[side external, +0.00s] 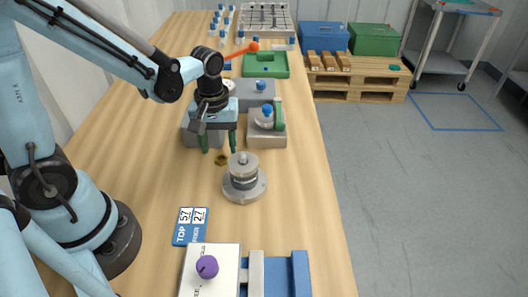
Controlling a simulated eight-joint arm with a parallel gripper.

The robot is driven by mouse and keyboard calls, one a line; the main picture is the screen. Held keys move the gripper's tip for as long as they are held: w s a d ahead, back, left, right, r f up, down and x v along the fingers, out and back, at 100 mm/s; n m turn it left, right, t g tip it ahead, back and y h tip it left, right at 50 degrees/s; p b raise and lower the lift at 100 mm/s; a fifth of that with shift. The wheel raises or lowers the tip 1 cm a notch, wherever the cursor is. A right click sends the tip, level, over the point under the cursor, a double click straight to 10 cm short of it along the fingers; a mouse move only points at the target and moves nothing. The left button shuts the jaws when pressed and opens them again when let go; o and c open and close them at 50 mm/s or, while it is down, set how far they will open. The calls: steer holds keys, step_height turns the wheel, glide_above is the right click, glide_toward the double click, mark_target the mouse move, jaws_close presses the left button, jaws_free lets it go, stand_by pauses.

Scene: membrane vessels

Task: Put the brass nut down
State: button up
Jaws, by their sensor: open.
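A small brass nut (221,160) lies on the wooden bench, just below my gripper and between its fingers as seen in the side external view. My gripper (219,148) points down with its two dark green fingers spread apart. It is open and holds nothing that I can see. The nut looks apart from both fingers, though the exact gap is too small to tell.
A round metal vessel (244,182) stands close to the nut's right. Grey blocks and a fixture with a blue knob (267,120) stand behind. A blue card (190,227) and a white block with a purple knob (207,266) are in front. The bench's left middle is clear.

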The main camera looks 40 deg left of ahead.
step_height(320, 180, up, 11)
steer(key=s+d+m+t, duration=0.1)
steer(key=s+m+t, duration=0.1)
steer(key=m+t, duration=0.5)
steer(key=shift+f+m, duration=0.15)
steer(key=shift+m, duration=0.85)
